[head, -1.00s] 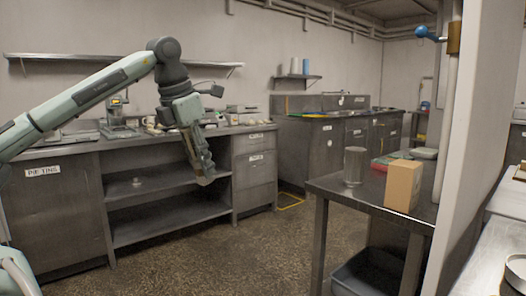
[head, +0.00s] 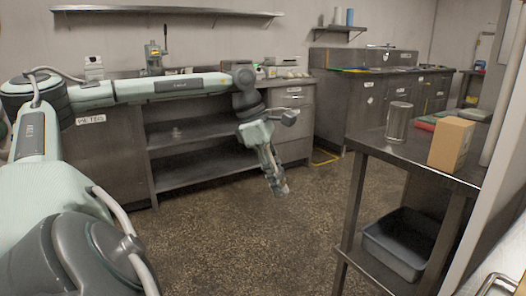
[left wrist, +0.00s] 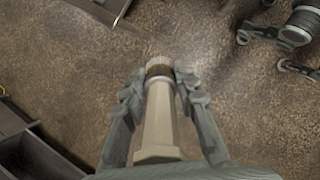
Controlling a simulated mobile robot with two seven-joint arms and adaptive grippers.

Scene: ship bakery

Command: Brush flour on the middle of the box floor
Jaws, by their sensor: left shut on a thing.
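My left gripper (head: 276,180) hangs low over the open floor in front of the steel counter, pointing down. In the left wrist view my left gripper (left wrist: 158,85) is shut on a brush (left wrist: 157,115) with a pale handle, a dark band and its bristle end pointing away from the wrist. The brush is apart from any surface it could touch, over the speckled floor (left wrist: 75,60). A grey open bin (head: 415,232) sits on the lower shelf of the right table; I cannot tell whether it is the box. No flour can be made out clearly. My right gripper is out of view.
The steel table (head: 372,140) at right carries a clear cylinder (head: 398,121), a cardboard box (head: 450,145) and a red item (head: 426,124). An open-shelved counter (head: 150,165) stands behind my left arm. The floor (head: 250,240) between them is clear.

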